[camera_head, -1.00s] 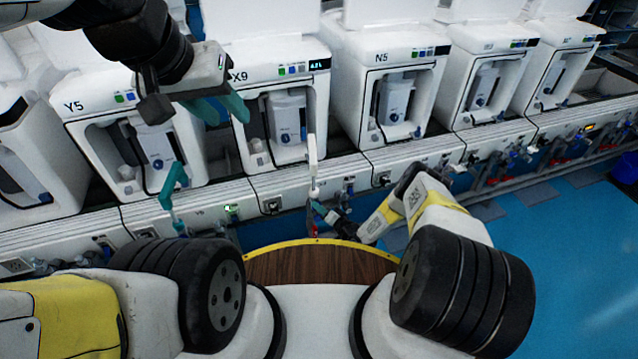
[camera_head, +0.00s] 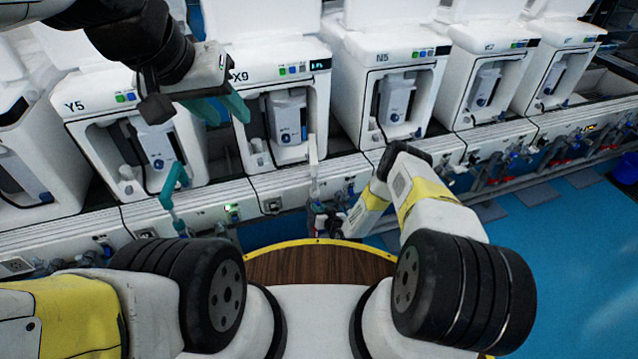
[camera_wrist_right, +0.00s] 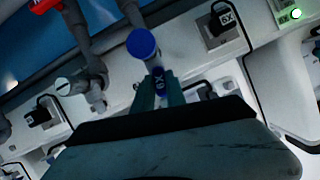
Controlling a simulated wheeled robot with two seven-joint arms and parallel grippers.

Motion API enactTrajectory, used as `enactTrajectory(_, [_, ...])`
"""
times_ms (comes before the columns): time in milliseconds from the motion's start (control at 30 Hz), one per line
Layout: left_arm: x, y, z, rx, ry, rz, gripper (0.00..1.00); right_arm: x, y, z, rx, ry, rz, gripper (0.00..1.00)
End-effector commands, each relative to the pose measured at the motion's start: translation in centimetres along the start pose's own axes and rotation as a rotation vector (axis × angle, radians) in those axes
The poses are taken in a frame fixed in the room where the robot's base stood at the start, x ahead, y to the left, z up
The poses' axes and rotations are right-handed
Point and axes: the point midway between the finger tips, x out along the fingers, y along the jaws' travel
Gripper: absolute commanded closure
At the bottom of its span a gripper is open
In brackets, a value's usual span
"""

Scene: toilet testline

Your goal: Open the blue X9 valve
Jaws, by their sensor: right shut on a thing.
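The blue X9 valve handle (camera_wrist_right: 159,83) shows in the right wrist view, with a white marking on its dark blue face. The teal fingers of my right gripper (camera_wrist_right: 160,92) are shut on it, one on each side. In the head view my right gripper (camera_head: 326,222) is low by the pipes under the X9 machine (camera_head: 262,76), and its fingertips and the valve are too small and covered to make out. My left gripper (camera_head: 222,108) hangs in front of the Y5 and X9 machines, with its teal fingers apart and nothing between them.
A round blue cap (camera_wrist_right: 141,43) is just beyond the fingers. Grey pipes (camera_wrist_right: 86,52) and a red handle (camera_wrist_right: 45,5) lie to the left. Machine Y5 (camera_head: 90,110) and machine N5 (camera_head: 400,58) flank X9. Blue floor (camera_head: 560,250) is clear at the right.

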Motion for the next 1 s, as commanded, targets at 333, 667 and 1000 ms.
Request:
enactTrajectory(333, [0.00, 0.00, 0.00, 0.000, 0.000, 0.000, 0.64, -0.01, -0.09, 0.02, -0.176, 0.000, 0.073, 1.00])
enactTrajectory(667, [0.00, 0.00, 0.00, 0.000, 0.000, 0.000, 0.64, 0.00, -0.08, 0.01, -0.226, 0.001, 0.094, 1.00])
enactTrajectory(1000, [0.00, 0.00, 0.00, 0.000, 0.000, 0.000, 0.64, 0.00, -0.06, 0.02, -0.227, 0.001, 0.095, 1.00])
